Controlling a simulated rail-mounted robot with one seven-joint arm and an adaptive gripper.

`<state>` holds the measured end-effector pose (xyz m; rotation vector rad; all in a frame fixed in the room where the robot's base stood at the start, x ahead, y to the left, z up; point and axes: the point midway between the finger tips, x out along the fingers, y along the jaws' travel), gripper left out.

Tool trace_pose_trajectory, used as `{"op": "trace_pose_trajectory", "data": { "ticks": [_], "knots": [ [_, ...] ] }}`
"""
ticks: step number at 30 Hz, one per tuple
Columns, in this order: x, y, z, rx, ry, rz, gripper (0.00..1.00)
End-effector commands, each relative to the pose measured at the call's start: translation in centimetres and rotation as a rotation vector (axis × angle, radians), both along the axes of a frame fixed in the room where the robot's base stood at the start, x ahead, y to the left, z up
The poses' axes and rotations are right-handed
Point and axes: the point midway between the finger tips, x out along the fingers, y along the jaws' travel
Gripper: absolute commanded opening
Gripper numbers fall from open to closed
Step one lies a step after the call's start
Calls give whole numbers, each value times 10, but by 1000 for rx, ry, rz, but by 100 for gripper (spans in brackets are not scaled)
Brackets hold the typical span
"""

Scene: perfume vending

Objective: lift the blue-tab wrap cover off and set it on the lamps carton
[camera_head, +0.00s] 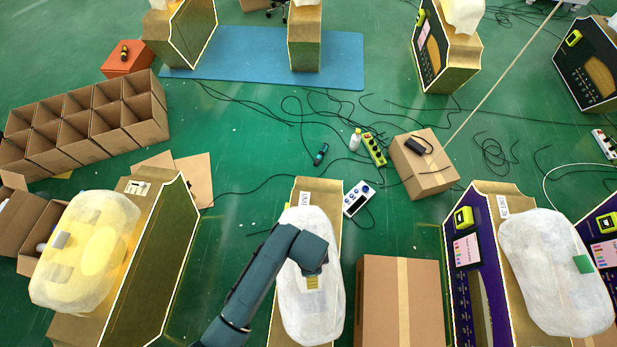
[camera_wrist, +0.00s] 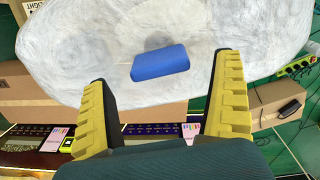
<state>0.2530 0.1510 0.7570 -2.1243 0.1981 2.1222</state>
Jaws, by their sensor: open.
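The wrap cover with the blue tab is a whitish, cloudy bundle (camera_head: 318,318) on top of the middle cabinet in the head view. It also fills the upper part of the wrist view (camera_wrist: 90,50). Its blue tab (camera_wrist: 160,63) shows in the wrist view, between the lines of my two fingers and ahead of their tips; in the head view my gripper hides it. My gripper (camera_head: 312,283) is over the cover, open and empty, with yellow ribbed fingers on either side in the wrist view (camera_wrist: 165,68). A large closed carton (camera_head: 385,300) stands right of the cabinet; I cannot read any lamps label on it.
A purple cabinet with a green-tabbed cover (camera_head: 555,270) stands at right, and one with a yellowish cover (camera_head: 85,250) at left. A smaller carton (camera_head: 425,175) bears a black device. Cables, a power strip (camera_head: 374,149) and a white meter (camera_head: 358,198) lie on the green floor.

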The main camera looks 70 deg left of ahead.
Motion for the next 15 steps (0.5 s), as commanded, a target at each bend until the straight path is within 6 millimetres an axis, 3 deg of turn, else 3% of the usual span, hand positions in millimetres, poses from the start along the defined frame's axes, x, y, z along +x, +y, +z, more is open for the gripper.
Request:
{"op": "trace_pose_trajectory", "data": {
  "ticks": [3,6,14,15],
  "knots": [
    [-5,1,-27,-2,4,1,96],
    [-4,1,-39,-2,1,0,96],
    [-4,1,-41,0,1,0,96],
    [-4,1,-41,0,1,0,88]
  ]
}}
